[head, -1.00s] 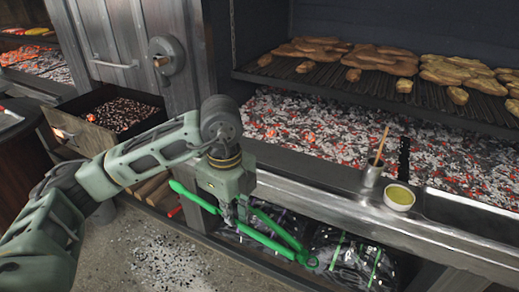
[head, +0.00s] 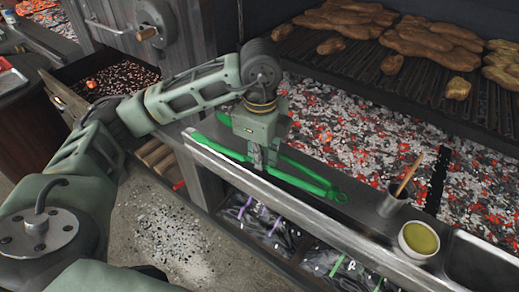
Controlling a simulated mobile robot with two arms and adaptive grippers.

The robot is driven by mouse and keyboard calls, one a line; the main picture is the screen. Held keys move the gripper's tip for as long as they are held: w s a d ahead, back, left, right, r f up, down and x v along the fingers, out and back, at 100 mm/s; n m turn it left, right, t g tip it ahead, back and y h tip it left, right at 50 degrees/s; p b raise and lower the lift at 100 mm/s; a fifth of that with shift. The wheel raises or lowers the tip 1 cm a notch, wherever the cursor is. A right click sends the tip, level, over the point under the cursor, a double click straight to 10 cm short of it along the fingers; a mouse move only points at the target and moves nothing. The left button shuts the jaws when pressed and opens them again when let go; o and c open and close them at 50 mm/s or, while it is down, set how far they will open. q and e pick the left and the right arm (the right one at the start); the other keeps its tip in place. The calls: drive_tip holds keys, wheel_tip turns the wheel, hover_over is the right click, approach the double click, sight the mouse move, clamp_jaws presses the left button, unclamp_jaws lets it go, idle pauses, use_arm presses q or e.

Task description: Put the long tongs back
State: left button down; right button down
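The long green tongs (head: 305,180) stretch along the metal front ledge of the grill (head: 362,212), their ring end toward the right. I cannot tell whether they rest on the ledge or hang just above it. My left gripper (head: 264,164) points down over the middle of the tongs, with its fingers closed around them. The gripper hides a short middle part of the tongs. My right gripper is not in view.
A metal cup with a wooden-handled brush (head: 393,203) and a bowl of yellow-green sauce (head: 418,239) stand on the ledge to the right. Glowing coals (head: 340,125) lie behind it, under a grate with food (head: 425,45). An open drawer of dark pellets (head: 118,82) is at left.

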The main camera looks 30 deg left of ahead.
use_arm(q)
drive_tip(key=p, duration=0.2)
hover_over(251, 165)
wheel_tip(251, 165, down, 6)
drive_tip(key=shift+f, duration=0.1)
wheel_tip(251, 165, down, 3)
drive_tip(key=shift+f+p, duration=0.1)
drive_tip(key=shift+p, duration=0.45)
drive_tip(key=shift+a+f, duration=0.1)
drive_tip(key=shift+f, duration=0.4)
drive_tip(key=c, duration=2.5)
unclamp_jaws()
drive_tip(key=shift+f, duration=0.15)
drive_tip(key=o, duration=0.5)
